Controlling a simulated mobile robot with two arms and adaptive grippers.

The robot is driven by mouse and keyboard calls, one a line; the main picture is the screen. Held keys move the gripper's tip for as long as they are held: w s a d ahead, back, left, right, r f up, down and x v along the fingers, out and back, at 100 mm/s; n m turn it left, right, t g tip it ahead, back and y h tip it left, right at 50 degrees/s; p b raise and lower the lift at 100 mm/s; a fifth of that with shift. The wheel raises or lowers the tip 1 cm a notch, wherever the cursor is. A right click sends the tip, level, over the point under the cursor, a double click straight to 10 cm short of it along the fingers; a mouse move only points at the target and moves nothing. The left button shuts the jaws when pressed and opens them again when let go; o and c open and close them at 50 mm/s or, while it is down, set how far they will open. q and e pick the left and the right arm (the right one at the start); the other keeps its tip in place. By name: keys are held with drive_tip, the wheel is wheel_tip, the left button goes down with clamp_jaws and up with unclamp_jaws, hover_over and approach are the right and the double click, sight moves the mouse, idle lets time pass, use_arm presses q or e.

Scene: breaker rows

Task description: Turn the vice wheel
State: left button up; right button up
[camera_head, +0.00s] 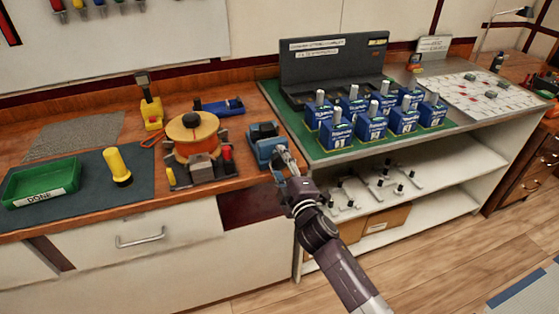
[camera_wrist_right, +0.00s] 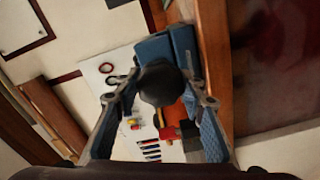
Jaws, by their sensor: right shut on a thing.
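The blue vice (camera_head: 266,140) stands at the front edge of the wooden bench, just left of the green mat. It also shows in the right wrist view (camera_wrist_right: 186,45), behind a round dark wheel (camera_wrist_right: 162,84). My right gripper (camera_head: 285,160) reaches up to the front of the vice. In the right wrist view its two fingers (camera_wrist_right: 160,92) are on either side of the wheel, shut on it. In the head view the gripper hides the wheel. My left gripper is not in view.
Left of the vice stand an orange spool (camera_head: 193,130), a yellow flashlight (camera_head: 118,167) and a green tray (camera_head: 42,182). On the right, several blue breakers (camera_head: 370,125) stand on the green mat (camera_head: 312,150). A white shelf (camera_head: 440,200) is below. Floor (camera_head: 450,255) is clear in front.

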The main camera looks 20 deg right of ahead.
drive_tip(key=shift+n, duration=0.9)
drive_tip(key=o, duration=1.2)
drive_tip(key=shift+s, duration=0.1)
drive_tip(key=s, duration=1.1)
drive_tip(key=shift+s+d, duration=0.2)
drive_tip(key=shift+s, duration=0.2)
